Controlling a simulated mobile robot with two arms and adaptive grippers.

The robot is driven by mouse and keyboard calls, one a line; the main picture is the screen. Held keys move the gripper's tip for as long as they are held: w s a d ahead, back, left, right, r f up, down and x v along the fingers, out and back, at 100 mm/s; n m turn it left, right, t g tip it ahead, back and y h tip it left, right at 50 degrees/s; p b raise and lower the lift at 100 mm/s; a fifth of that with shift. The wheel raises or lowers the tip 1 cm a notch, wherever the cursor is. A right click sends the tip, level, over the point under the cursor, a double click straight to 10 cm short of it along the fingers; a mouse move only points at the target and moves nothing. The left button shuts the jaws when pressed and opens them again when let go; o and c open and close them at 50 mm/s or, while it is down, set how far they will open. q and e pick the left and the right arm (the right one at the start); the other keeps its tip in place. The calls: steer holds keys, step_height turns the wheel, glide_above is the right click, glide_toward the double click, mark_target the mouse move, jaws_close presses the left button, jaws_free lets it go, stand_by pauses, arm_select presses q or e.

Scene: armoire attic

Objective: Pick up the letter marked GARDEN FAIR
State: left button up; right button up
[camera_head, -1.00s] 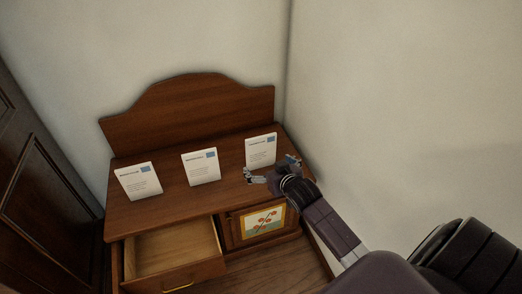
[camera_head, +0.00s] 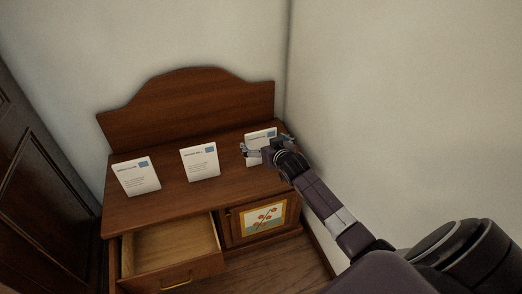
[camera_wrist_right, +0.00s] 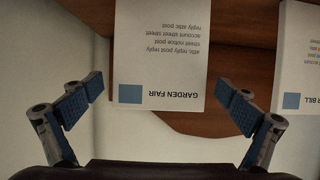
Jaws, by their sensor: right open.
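The letter marked GARDEN FAIR (camera_wrist_right: 160,50) is a white sheet with a blue square, seen upside down in the right wrist view. In the head view it is the rightmost letter (camera_head: 259,136), standing on the desk and partly hidden by my right gripper. My right gripper (camera_head: 268,148) is open in front of it. In the right wrist view the fingers (camera_wrist_right: 160,90) are spread on either side of the letter's near edge, with a gap on both sides. My left gripper is not in view.
The wooden desk (camera_head: 155,207) also bears a middle letter (camera_head: 200,163), whose visible title ends in BILL, and a left letter (camera_head: 137,177). An open, empty-looking drawer (camera_head: 170,250) juts out at front left. A picture panel (camera_head: 264,217) is beside it. Walls stand close behind and right.

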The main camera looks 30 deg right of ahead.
steer(key=shift+w, duration=0.2)
steer(key=c, duration=0.9)
steer(key=shift+c, duration=0.2)
